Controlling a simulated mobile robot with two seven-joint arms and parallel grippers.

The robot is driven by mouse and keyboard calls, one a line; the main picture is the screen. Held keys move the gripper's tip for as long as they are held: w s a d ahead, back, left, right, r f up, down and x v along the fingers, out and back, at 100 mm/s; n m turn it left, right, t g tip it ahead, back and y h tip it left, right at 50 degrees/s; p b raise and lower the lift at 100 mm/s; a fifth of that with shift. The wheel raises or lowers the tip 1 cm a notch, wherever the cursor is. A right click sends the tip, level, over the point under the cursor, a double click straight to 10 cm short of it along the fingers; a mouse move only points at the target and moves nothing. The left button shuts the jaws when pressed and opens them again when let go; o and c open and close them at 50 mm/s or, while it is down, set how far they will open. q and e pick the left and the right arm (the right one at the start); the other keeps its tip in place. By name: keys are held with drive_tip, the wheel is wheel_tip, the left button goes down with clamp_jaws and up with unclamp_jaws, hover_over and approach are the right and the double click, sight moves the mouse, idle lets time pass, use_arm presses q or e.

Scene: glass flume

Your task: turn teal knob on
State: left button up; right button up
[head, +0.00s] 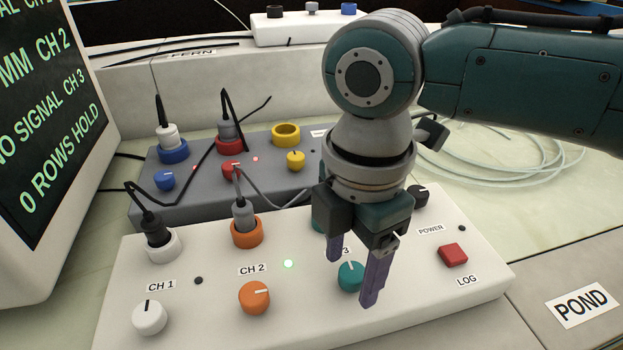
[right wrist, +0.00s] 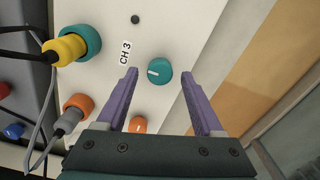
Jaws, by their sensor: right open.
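The teal knob (head: 350,276) sits on the front of the white box (head: 205,327) under the partly hidden CH 3 label. Its white mark points toward the back of the box. It also shows in the right wrist view (right wrist: 159,71), between the fingertips. My right gripper (head: 351,281) points down over the knob, open, with one purple finger on each side. In the right wrist view (right wrist: 158,74) a gap shows on both sides; I cannot tell the fingertips' height. The small lamp near CH 3 (right wrist: 135,19) is dark. My left gripper is not in view.
An orange knob (head: 254,297) with a green lit lamp (head: 288,264) and a white knob (head: 149,317) stand left. A red LOG button (head: 453,254) and black POWER knob (head: 418,196) stand right. Cabled plugs rise behind, near a grey box (head: 190,207). A screen (head: 45,130) stands left.

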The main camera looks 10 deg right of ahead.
drive_tip(key=shift+f, duration=0.3)
clamp_jaws()
idle(0.4)
